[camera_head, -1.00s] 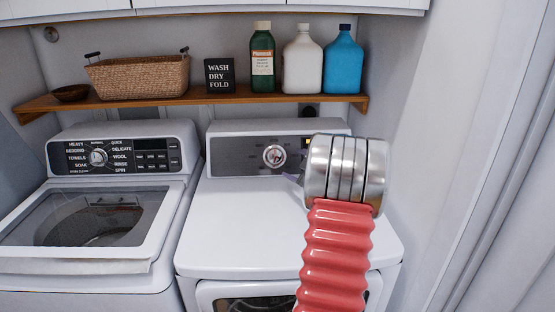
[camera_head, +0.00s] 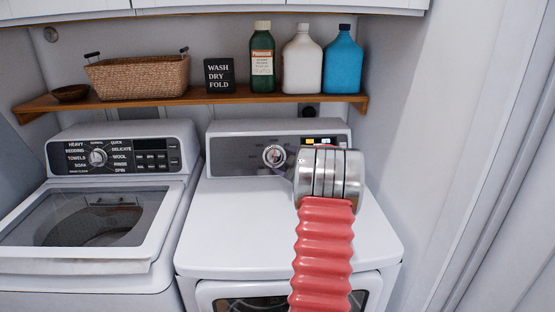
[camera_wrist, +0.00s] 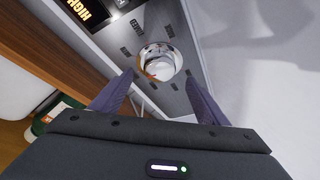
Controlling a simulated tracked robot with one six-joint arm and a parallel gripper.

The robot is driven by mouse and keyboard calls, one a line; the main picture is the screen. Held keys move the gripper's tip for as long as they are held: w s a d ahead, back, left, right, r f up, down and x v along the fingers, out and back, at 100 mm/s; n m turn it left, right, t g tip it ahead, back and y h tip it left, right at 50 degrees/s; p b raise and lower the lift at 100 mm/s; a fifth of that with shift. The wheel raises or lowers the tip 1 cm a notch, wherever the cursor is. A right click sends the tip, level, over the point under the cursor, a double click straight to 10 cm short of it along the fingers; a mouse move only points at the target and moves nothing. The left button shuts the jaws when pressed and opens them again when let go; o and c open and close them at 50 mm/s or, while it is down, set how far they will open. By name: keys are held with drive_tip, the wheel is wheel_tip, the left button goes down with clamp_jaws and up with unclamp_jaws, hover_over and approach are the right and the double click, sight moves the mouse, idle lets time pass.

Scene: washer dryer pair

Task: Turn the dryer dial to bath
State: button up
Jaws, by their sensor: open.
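The dryer dial (camera_head: 274,156) is a round silver knob on the grey control panel (camera_head: 230,157) of the right-hand machine. In the wrist view the dial (camera_wrist: 160,63) lies just beyond and between my gripper's two fingertips. My gripper (camera_wrist: 158,78) is open and empty, with its dark purple fingers apart on either side of the dial's near edge. In the head view my metal wrist and red arm hide the right part of the panel and most of the gripper.
The washer (camera_head: 96,220) stands on the left with its own dial (camera_head: 97,157). A wooden shelf (camera_head: 210,99) above holds a basket (camera_head: 138,76), a sign (camera_head: 219,75) and several bottles. The dryer top (camera_head: 235,225) is clear. A wall closes the right side.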

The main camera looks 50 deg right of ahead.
sight(275, 159)
drive_tip(key=shift+x, duration=2.75)
drive_tip(key=c, duration=1)
drive_tip(key=shift+f, duration=0.1)
drive_tip(key=shift+a+f+m+h, duration=0.1)
drive_tip(key=shift+m+h, duration=0.3)
drive_tip(key=shift+m, duration=0.2)
drive_tip(key=m, duration=0.2)
drive_tip(key=m+h, duration=0.1)
drive_tip(key=m, duration=0.1)
drive_tip(key=shift+w+a+f+h, duration=0.1)
drive_tip(key=shift+a+f+h, duration=0.1)
drive_tip(key=shift+h, duration=0.1)
drive_tip(key=shift+w+a+f+m+h, duration=0.1)
drive_tip(key=shift+m+h, duration=0.5)
drive_tip(key=shift+m, duration=0.7)
drive_tip(key=shift+a+m+h, duration=0.1)
drive_tip(key=shift+m+h, duration=0.5)
drive_tip(key=shift+m, duration=0.7)
